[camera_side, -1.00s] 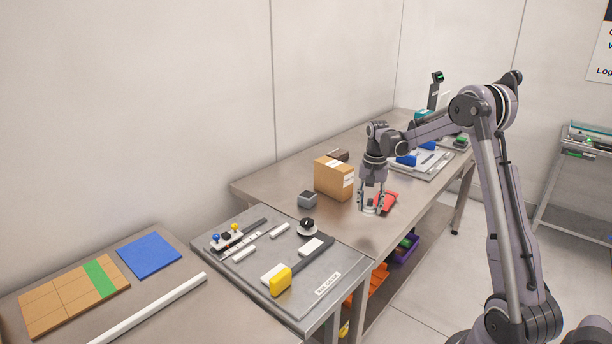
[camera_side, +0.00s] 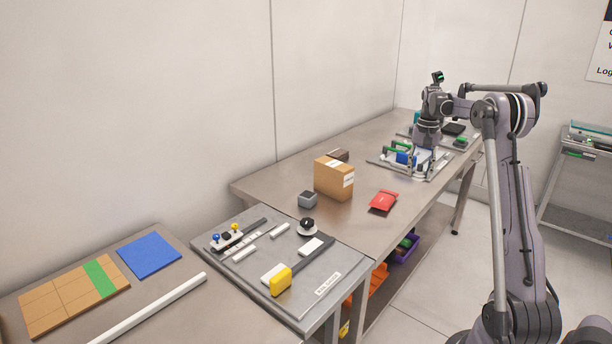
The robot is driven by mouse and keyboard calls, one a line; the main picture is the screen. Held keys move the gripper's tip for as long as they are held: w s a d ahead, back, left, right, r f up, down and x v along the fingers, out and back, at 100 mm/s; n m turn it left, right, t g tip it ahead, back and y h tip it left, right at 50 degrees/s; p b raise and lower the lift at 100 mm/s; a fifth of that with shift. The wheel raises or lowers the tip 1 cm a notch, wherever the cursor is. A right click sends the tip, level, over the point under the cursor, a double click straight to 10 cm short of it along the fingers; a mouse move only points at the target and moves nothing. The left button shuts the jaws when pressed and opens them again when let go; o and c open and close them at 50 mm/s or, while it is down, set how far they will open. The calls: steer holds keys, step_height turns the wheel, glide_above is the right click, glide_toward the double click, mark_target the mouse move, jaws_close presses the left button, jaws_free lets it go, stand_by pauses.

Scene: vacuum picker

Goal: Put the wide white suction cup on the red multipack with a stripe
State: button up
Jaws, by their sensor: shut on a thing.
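My gripper (camera_side: 423,168) is at the far grey tray (camera_side: 440,172), low over its front part. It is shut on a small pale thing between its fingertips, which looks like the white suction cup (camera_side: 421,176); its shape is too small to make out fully. A flat red pack (camera_side: 384,199) lies alone on the long metal table, well to the front left of my gripper. It has a dark front edge, and I cannot make out a stripe on it.
A cardboard box (camera_side: 332,178) and a grey block (camera_side: 307,199) stand left of the red pack. Blue and green parts (camera_side: 402,156) sit on the far tray near my gripper. The nearer grey board (camera_side: 330,262) holds several parts. The table around the red pack is clear.

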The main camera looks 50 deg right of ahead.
steer(key=d, duration=0.3)
glide_above(385, 196)
step_height(385, 196, down, 6)
steer(key=shift+f, duration=0.2)
steer(key=shift+w+f, duration=0.1)
steer(key=shift+f, duration=1.95)
steer(key=o, duration=0.8)
steer(key=shift+f, duration=0.15)
steer(key=shift+o, duration=0.2)
